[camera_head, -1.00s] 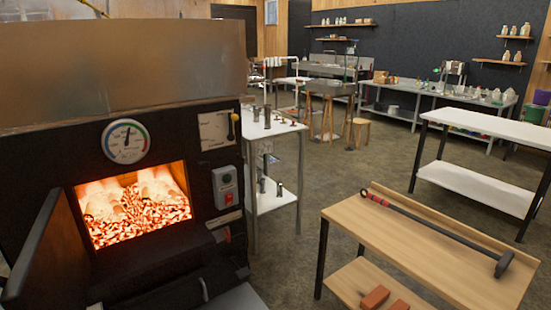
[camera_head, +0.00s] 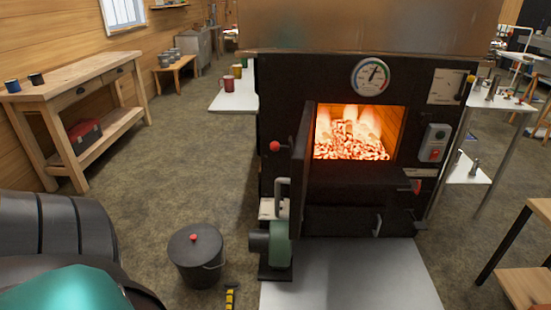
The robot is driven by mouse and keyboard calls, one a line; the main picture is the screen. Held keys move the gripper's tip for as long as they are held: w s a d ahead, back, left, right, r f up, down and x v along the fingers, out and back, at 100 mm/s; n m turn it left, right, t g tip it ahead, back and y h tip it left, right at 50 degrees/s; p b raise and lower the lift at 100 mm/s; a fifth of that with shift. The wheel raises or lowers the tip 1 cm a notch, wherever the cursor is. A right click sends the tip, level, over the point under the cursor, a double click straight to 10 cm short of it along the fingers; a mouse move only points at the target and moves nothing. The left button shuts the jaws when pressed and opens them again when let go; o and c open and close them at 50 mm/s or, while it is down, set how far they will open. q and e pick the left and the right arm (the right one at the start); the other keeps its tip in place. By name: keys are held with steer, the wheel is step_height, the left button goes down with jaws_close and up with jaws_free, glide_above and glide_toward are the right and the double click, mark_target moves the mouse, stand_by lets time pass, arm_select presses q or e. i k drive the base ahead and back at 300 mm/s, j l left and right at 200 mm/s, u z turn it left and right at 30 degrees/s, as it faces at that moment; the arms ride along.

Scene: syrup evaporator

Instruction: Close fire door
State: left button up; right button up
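The fire door (camera_head: 299,172) stands open on the left side of the firebox mouth, swung out toward me and seen nearly edge-on. The firebox opening (camera_head: 352,134) glows orange, with burning fuel inside. The black evaporator front (camera_head: 284,110) surrounds it. A red knob (camera_head: 275,146) sticks out to the left of the door; I cannot tell whether it belongs to the door. Neither of my grippers is in view.
A lidded black bucket (camera_head: 196,256) stands on the floor left of the evaporator, near a green blower (camera_head: 279,244). A pale metal plate (camera_head: 350,272) lies in front. A wooden workbench (camera_head: 75,100) stands at left, a wooden table (camera_head: 530,285) at right.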

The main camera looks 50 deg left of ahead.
mark_target(301, 157)
steer(key=k+j+u, duration=0.25)
steer(key=k+j, duration=0.6)
steer(key=j, duration=0.15)
steer(key=k+j+u, duration=0.1)
steer(key=j, duration=0.25)
steer(key=k+j, duration=0.25)
steer(key=j, duration=0.15)
steer(key=k+j+u, duration=0.1)
steer(key=j, duration=0.25)
steer(key=i+l+u, duration=0.1)
steer(key=u, duration=0.75)
steer(key=i+l+u, duration=0.35)
steer(key=l, duration=0.15)
steer(key=l+u, duration=0.2)
steer(key=i+l+u, duration=0.1)
steer(key=l, duration=0.8)
steer(key=i+l, duration=0.1)
steer(key=i, duration=0.15)
